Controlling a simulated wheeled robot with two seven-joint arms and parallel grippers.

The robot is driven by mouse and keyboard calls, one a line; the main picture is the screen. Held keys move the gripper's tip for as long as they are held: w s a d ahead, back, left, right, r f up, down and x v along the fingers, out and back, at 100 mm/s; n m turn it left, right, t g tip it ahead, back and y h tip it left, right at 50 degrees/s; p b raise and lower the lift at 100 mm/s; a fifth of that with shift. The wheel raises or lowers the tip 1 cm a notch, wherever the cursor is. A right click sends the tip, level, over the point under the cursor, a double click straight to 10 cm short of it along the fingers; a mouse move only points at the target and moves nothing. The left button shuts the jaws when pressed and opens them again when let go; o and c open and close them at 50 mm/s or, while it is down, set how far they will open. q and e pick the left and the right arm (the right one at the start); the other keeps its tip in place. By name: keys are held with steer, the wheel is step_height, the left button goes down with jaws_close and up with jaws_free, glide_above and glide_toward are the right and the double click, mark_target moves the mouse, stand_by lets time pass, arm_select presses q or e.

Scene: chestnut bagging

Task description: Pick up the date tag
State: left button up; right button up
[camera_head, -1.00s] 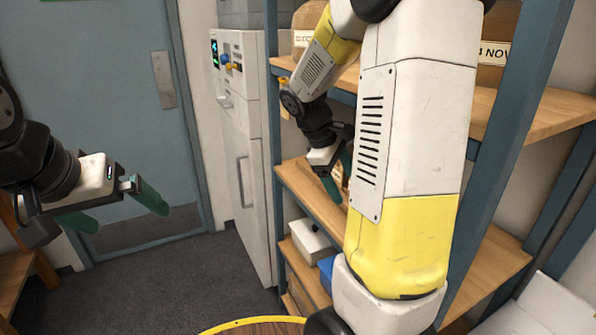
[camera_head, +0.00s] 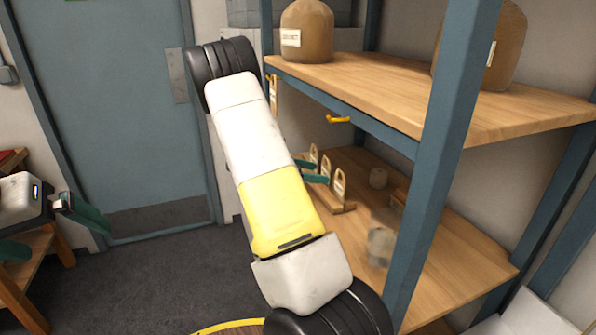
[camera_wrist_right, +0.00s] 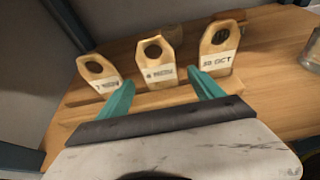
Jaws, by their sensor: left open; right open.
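Three wooden tags with round holes stand in a wooden rack (camera_wrist_right: 84,122) on the lower shelf. In the right wrist view the left tag (camera_wrist_right: 98,72) and middle tag (camera_wrist_right: 158,60) have labels I cannot read surely; the right tag (camera_wrist_right: 221,48) reads "30 OCT". They also show in the head view, where the nearest tag (camera_head: 340,184) is clearest. My right gripper (camera_wrist_right: 162,92) is open, its green fingers spread on either side of the middle tag's front; I see no grip on it. My left gripper (camera_head: 58,235) is open and empty at the far left, away from the shelf.
Sacks (camera_head: 307,32) stand on the upper shelf (camera_head: 400,85) above the tags. A blue-grey post (camera_head: 445,150) stands at the front. A yellow hook (camera_head: 338,119) juts from the upper shelf edge. A blurred jar (camera_head: 380,247) stands right of the rack on the lower shelf (camera_head: 455,250).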

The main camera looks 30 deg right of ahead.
mark_target(325, 174)
steer(key=x, duration=0.4)
steer(key=shift+d+f, duration=0.2)
steer(key=shift+d, duration=0.1)
steer(key=c, duration=1.2)
steer(key=shift+r, duration=0.1)
step_height(325, 174, up, 10)
steer(key=shift+f, duration=0.1)
steer(key=shift+w+a, duration=0.45)
steer(key=shift+a, duration=3.65)
steer(key=shift+w+a, duration=0.45)
steer(key=shift+a, duration=3.6)
steer(key=shift+w+a, duration=0.45)
steer(key=shift+a, duration=3.65)
